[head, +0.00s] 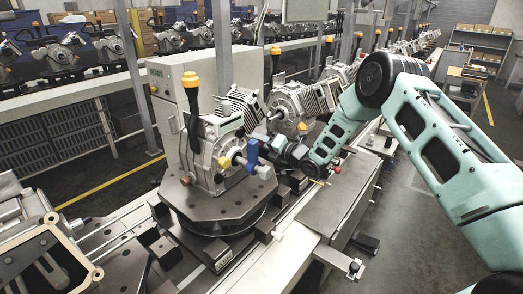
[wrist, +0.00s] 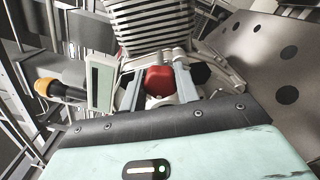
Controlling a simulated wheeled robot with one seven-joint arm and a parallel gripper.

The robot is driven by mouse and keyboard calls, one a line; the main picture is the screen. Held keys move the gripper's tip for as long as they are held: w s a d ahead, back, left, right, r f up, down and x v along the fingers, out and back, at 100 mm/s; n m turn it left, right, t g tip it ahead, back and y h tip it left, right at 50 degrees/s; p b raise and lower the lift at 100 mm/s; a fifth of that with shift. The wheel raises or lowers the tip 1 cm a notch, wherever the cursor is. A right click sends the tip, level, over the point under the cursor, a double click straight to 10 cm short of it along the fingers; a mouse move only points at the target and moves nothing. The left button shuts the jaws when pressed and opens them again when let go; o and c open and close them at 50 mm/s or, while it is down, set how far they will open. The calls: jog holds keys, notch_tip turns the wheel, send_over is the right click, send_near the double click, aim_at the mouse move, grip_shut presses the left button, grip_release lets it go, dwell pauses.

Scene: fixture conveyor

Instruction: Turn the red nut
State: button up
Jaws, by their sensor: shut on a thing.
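The red nut (wrist: 158,79) shows in the wrist view, in the middle, just below the engine's grey cooling fins. My gripper (wrist: 159,91) has one pale finger on each side of the nut and is shut on it. In the head view my gripper (head: 276,151) reaches in from the right against the side of the grey engine (head: 213,150), by a blue part (head: 252,155). The red nut is hidden there. The engine stands upright on a dark fixture plate (head: 207,207).
More engines (head: 302,104) stand behind along the conveyor. A grey control box (head: 168,75) is behind. The floor at right is open.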

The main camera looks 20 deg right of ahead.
jog(key=m+b, duration=0.3)
jog(key=b, duration=0.1)
jog(key=m+b, duration=0.2)
jog(key=b, duration=0.1)
jog(key=shift+f+m, duration=0.3)
jog(key=m+b, duration=0.2)
jog(key=shift+d+m+b, duration=0.1)
jog(key=shift+m+b, duration=0.2)
jog(key=m+b, duration=0.2)
jog(key=m, duration=0.1)
jog(key=shift+r+m, duration=0.1)
jog(key=shift+m, duration=0.2)
jog(key=m+b, duration=0.1)
jog(key=m, duration=0.3)
jog(key=shift+m, duration=2.4)
jog(key=shift+b, duration=0.3)
jog(key=o, duration=1)
jog(key=shift+r, duration=0.1)
jog(key=shift+s, duration=0.1)
